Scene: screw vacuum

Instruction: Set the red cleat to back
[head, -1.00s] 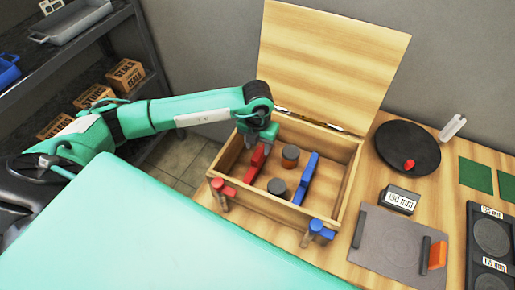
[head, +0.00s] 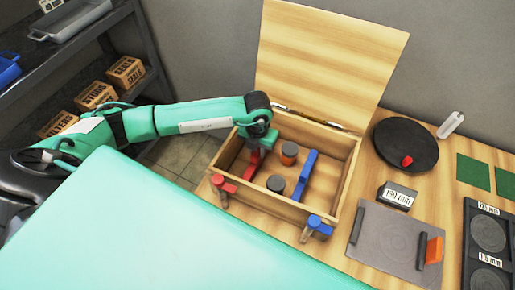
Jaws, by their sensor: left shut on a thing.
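The red cleat (head: 251,165) is a red bar inside the open wooden box (head: 286,212), on its left side. My left gripper (head: 257,145) reaches into the box from above and is shut on the red cleat near its far end; the fingertips are partly hidden by the wrist. A blue cleat (head: 306,174) stands to the right in the same box. My right gripper is not in view.
Two round knobs, one orange-sided (head: 289,152) and one dark-topped (head: 276,184), sit between the cleats. Red (head: 223,185) and blue (head: 318,225) latches are on the box front. The raised lid (head: 330,60) stands behind. A black disc (head: 405,145) and grey plate (head: 390,243) lie right.

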